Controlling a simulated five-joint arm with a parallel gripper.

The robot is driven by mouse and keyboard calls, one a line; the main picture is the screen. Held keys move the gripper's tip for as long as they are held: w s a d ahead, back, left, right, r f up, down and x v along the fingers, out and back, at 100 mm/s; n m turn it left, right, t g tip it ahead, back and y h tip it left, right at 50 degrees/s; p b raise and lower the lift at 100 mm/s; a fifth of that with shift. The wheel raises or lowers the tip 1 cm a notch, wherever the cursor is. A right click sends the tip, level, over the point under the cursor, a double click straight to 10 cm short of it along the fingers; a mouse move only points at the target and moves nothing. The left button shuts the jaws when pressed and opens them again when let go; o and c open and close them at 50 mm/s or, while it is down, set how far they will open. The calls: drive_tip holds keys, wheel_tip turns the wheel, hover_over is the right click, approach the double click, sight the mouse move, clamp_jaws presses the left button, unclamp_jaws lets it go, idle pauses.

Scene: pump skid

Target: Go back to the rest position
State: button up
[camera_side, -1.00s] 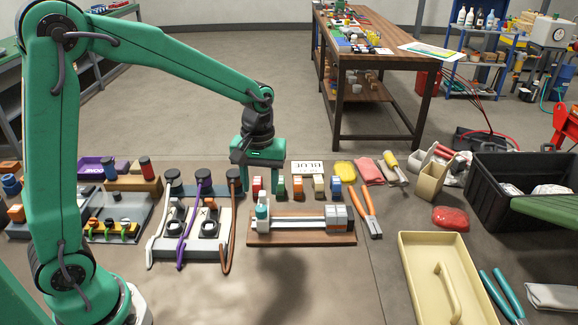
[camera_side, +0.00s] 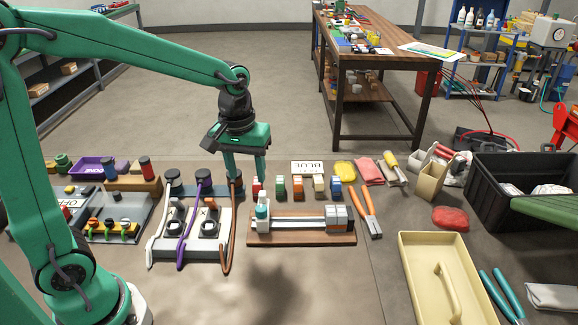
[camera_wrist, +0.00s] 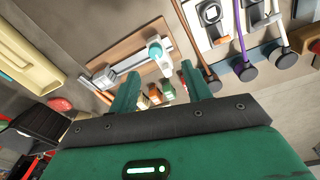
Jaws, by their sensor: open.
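My gripper (camera_side: 246,172) is green and hangs from my arm above the row of small blocks, behind the socket panel and the wooden board. Its two fingers are apart with nothing between them. In the wrist view my gripper (camera_wrist: 160,82) also shows open and empty, with the floor-level work items beyond the fingertips. No rest position marker is visible.
A socket panel (camera_side: 187,247) with white, purple and brown cables lies below left of my gripper. A wooden board (camera_side: 285,239) carries a rail and a white bottle (camera_side: 262,215). Orange pliers (camera_side: 368,215), a cream tray (camera_side: 404,255) and a black crate (camera_side: 478,190) are to the right.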

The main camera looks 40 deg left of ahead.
drive_tip(key=s+r+m+t, duration=0.2)
drive_tip(key=s+r+m, duration=0.1)
drive_tip(key=s, duration=0.4)
drive_tip(key=s+a+r+m+t, duration=0.1)
drive_tip(key=s+r+m+t, duration=0.1)
drive_tip(key=s, duration=0.5)
drive_tip(key=shift+s+a+r+m+t, duration=0.2)
drive_tip(key=shift+r+m+t, duration=0.1)
drive_tip(key=shift+r+m, duration=0.25)
